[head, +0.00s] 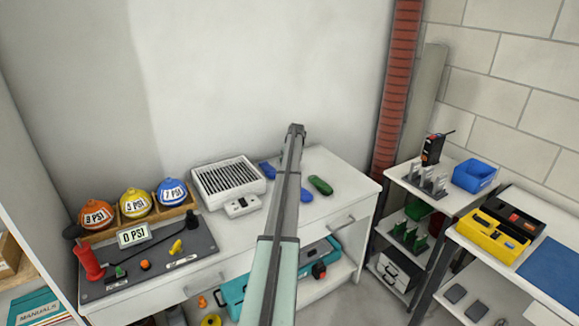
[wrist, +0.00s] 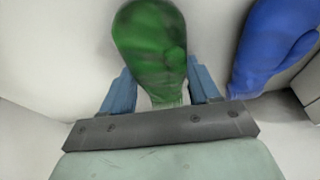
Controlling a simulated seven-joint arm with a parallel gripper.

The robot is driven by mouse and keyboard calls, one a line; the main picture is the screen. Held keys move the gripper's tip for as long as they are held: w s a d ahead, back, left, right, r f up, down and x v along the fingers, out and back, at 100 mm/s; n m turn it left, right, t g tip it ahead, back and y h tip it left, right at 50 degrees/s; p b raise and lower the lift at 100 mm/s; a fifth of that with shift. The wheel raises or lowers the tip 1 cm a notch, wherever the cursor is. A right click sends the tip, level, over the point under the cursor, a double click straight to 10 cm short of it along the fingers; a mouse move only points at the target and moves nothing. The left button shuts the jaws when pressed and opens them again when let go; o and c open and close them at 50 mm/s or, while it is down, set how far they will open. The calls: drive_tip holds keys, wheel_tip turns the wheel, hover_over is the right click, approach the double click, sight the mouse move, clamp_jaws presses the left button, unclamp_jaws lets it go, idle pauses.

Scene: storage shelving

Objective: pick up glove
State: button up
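A green glove (head: 320,185) lies on the white cabinet top, just right of my arm in the head view. In the wrist view the green glove (wrist: 152,45) is straight ahead, with its narrow end between the two blue fingers of my gripper (wrist: 162,90). The fingers stand apart, and I see no firm grip on the glove. A blue glove (wrist: 268,45) lies to the right in the wrist view. In the head view blue shapes (head: 267,171) show on both sides of my arm, which hides what is between them. My gripper is hidden there.
A white vented box (head: 228,182) stands left of the gloves. Farther left are several helmet-like colored domes (head: 135,203) and a dark control panel (head: 150,255). A shelf with a blue bin (head: 474,176) stands at right. The cabinet's right end (head: 350,185) is clear.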

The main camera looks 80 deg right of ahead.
drive_tip(key=c, duration=0.6)
drive_tip(key=shift+o, duration=0.2)
